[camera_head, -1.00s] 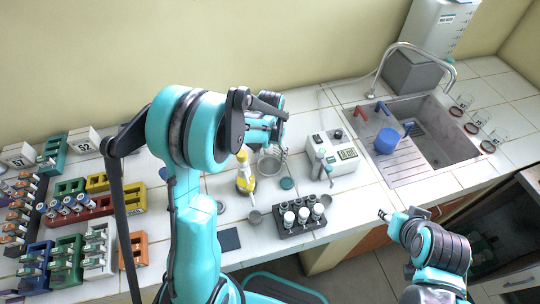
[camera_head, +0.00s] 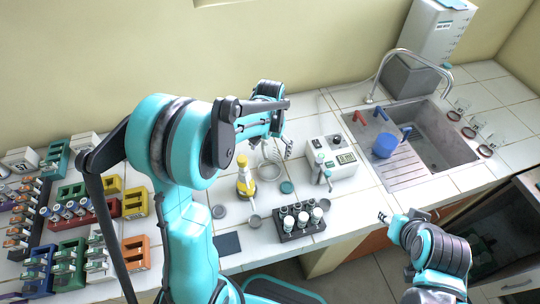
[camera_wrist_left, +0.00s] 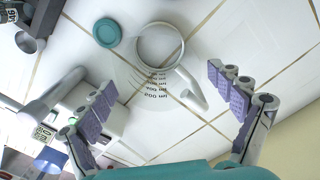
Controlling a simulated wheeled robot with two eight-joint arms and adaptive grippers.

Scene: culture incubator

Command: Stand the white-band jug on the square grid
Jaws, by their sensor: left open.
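The clear jug (camera_head: 269,168), with a pale rim and handle, stands on the white tiled bench. In the left wrist view the jug (camera_wrist_left: 160,46) shows from above, with volume marks on its wall. My left gripper (camera_wrist_left: 168,98) is open, its purple-padded fingers apart on either side of the jug's position and not visibly touching it. In the head view my left gripper (camera_head: 286,146) is near the jug. A dark flat square (camera_head: 228,243) lies near the bench's front edge; I cannot tell whether it is the grid. My right gripper (camera_head: 384,217) is in front of the bench, its jaws too small to judge.
A white instrument (camera_head: 331,158) and a dark vial rack (camera_head: 300,228) are to the right. Colored racks fill the left; the sink (camera_head: 440,143) is at right.

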